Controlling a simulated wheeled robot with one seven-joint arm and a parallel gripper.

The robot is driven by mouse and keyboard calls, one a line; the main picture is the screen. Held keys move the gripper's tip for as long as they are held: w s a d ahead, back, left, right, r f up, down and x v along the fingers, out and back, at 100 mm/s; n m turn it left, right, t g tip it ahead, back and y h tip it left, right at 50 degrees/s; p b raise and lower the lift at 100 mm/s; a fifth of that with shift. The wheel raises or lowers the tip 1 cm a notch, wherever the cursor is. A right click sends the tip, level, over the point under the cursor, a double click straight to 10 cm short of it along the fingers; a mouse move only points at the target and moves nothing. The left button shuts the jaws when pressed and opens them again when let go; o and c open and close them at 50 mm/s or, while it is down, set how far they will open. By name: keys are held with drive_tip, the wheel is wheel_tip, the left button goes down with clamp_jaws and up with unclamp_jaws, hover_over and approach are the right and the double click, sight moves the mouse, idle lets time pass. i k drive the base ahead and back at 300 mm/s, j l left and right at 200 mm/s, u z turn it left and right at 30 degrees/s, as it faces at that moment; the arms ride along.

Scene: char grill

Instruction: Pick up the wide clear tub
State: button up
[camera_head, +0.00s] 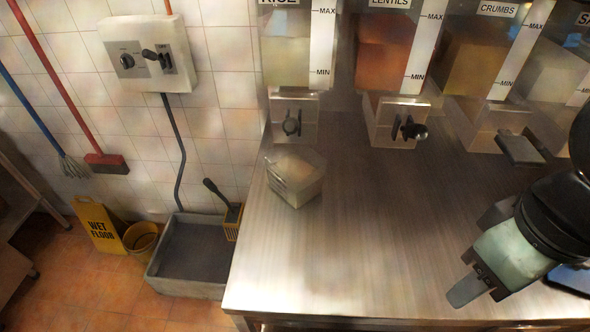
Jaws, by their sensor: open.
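The wide clear tub (294,178) stands on the steel counter near its left edge, below and just in front of the rice dispenser. It looks see-through with pale patches, and I cannot tell whether it holds anything. My gripper (492,221) is at the right side of the view, well to the right of the tub and apart from it. Its two fingers are spread wide, one toward the back and one toward the front, with nothing between them.
Dispensers for rice (290,62), lentils (384,55) and crumbs (480,60) line the counter's back, with spouts and knobs sticking out. The steel counter (350,240) is clear between tub and gripper. A grey basin (186,268) and a wet floor sign (98,224) stand left below.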

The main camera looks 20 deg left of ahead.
sight(296, 172)
drive_tip(key=j+z, duration=0.1)
drive_tip(key=j, duration=0.4)
drive_tip(key=k+j, duration=0.15)
drive_tip(key=j, duration=0.3)
drive_tip(key=k+j+z, duration=0.15)
drive_tip(key=j, duration=0.35)
drive_tip(key=i+j, duration=0.1)
drive_tip(key=j, duration=0.3)
drive_tip(key=i+j, duration=0.1)
drive_tip(key=j, duration=0.35)
